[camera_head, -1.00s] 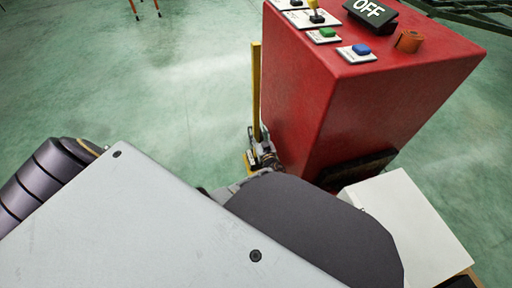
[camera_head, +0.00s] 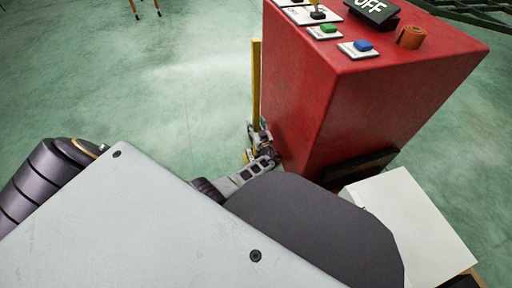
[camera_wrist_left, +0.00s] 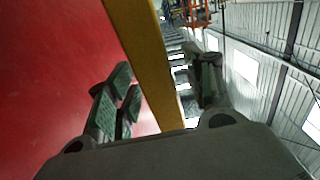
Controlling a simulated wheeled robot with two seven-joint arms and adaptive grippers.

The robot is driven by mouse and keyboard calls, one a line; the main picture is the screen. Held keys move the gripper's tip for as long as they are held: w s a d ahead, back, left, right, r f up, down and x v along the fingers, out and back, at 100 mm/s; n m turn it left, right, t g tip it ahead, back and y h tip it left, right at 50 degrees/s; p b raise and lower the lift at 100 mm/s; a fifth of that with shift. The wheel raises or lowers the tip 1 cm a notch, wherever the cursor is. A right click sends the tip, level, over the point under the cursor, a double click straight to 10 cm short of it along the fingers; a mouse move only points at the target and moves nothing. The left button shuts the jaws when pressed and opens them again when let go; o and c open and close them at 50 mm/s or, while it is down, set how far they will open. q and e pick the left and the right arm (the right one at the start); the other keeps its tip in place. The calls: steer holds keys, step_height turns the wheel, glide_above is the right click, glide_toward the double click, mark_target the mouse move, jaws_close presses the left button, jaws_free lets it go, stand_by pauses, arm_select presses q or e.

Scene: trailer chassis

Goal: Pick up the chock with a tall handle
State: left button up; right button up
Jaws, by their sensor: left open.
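The chock's tall yellow handle (camera_head: 256,85) stands upright beside the left side of the red cabinet. The chock's base is mostly hidden behind my left gripper (camera_head: 262,148), which is low at the foot of the handle. In the left wrist view the yellow handle (camera_wrist_left: 145,55) runs between the two fingers of my open left gripper (camera_wrist_left: 160,98). The red cabinet wall fills the left of that view. I cannot tell whether either finger touches the handle. My right gripper does not show.
The red cabinet (camera_head: 345,105) stands close against the handle's right side, with buttons and an OFF sign on top. A white box (camera_head: 410,215) is at the lower right. The green floor (camera_head: 190,70) left of the handle is clear.

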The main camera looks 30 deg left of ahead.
arm_select(q)
jaws_close()
stand_by(0.4)
steer(key=shift+r, duration=0.1)
